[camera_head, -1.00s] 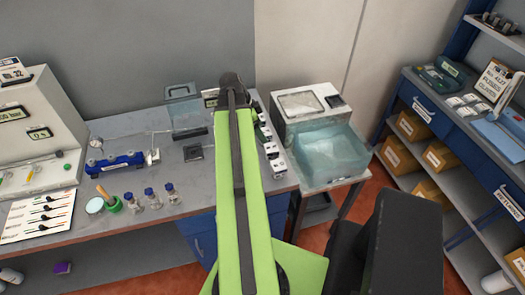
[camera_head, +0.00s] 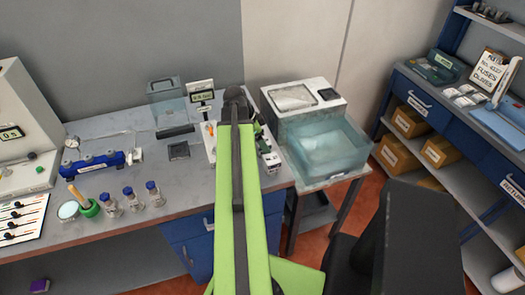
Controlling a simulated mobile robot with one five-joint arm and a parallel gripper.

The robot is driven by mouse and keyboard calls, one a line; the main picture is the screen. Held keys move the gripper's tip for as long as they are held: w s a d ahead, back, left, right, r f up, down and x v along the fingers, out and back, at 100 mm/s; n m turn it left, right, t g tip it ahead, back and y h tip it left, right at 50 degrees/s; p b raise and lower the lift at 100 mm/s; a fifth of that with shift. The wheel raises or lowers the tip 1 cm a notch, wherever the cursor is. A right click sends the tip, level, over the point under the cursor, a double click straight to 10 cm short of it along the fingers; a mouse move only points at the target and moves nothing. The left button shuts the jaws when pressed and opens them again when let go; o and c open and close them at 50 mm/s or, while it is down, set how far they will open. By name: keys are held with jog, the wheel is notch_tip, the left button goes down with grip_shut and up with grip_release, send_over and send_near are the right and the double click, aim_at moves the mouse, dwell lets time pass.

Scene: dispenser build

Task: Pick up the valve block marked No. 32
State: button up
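No marking "No. 32" is legible in this view, so I cannot tell which item is that valve block. Several small white blocks (camera_head: 268,155) stand in a row on the right part of the grey bench, partly hidden behind my green arm. My gripper (camera_head: 234,96) is at the dark far end of my arm, over the bench near the white blocks. Its fingers are hidden, so whether it is open or shut does not show.
A small display on a stand (camera_head: 201,92), a clear box (camera_head: 166,100) and a dark square plate (camera_head: 179,151) are on the bench (camera_head: 140,190). Blue-capped bottles (camera_head: 131,199) stand at its front. A clear-fronted basin unit (camera_head: 325,150) stands right; blue shelving (camera_head: 430,115) is beyond.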

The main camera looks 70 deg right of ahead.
jog(key=b+x, duration=0.1)
jog(key=x, duration=0.1)
jog(key=b+x, duration=0.2)
jog(key=shift+w+d+f, duration=0.1)
jog(key=shift+f, duration=0.3)
jog(key=shift+r, duration=0.15)
jog(key=shift+c, duration=0.3)
grip_shut()
